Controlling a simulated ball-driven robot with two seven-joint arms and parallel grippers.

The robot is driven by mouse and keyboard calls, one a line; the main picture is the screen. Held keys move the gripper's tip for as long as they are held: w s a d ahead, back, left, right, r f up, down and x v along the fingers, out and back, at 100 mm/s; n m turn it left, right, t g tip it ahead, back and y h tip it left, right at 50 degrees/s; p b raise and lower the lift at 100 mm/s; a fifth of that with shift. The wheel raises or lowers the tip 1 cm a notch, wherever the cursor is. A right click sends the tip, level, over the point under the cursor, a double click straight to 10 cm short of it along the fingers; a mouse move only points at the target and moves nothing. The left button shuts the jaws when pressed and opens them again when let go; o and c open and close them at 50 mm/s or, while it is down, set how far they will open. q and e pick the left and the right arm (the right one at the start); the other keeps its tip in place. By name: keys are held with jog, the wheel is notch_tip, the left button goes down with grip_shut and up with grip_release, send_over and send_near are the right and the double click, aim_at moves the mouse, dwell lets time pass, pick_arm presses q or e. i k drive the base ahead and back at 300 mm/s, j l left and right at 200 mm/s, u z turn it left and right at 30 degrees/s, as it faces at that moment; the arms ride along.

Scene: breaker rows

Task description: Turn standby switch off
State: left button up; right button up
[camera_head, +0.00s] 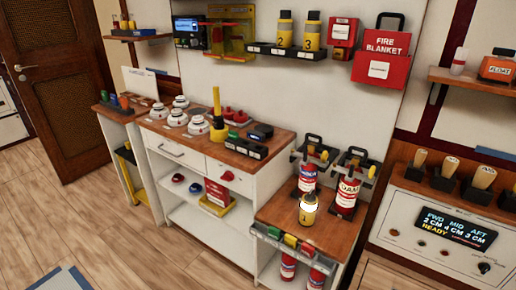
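No switch labelled standby can be read in the head view. A white control panel (405,212) stands at the right, with a dark display (456,229) reading FWD, MID, AFT with cm values and READY. Small round controls (421,243) sit below and left of the display, and a black knob (484,267) sits at its lower right. Labels by them are too small to read. A blue-lit device (187,32) hangs on the back wall. Neither of my grippers is in view.
Wooden-handled tools (450,166) stand in dark holders above the panel. A lower wooden-topped cabinet (282,213) with extinguishers (347,196) stands left of it. A white cabinet (245,185) holds detectors. Wooden floor (110,225) is open at the lower left.

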aim_at(228, 176)
jog(key=i+j+z, duration=0.15)
jog(key=j+z, duration=1)
jog(key=j, duration=1.9)
jog(key=k+j, duration=0.55)
jog(key=k, duration=0.4)
